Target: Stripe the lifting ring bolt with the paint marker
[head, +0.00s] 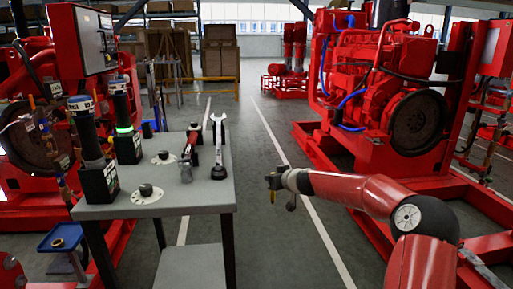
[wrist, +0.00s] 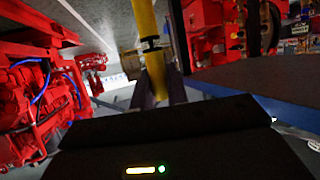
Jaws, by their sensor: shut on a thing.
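My gripper (head: 273,182) is out over the floor aisle, to the right of the grey table, at the end of my red arm. In the wrist view my gripper (wrist: 162,92) is shut on a yellow paint marker (wrist: 147,22) with a dark band around it. The marker stands out beyond the fingers and touches nothing else that I can see. In the head view only a small yellow bit of the marker (head: 272,196) shows below the fingers. I cannot make out the lifting ring bolt for certain in either view.
A grey table (head: 185,196) holds tools, two dark cylindrical devices and a wrench (head: 218,135). A red diesel pumpset (head: 375,95) stands on its frame at right. Another red machine (head: 28,130) is at left. The aisle floor (head: 262,240) between is clear.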

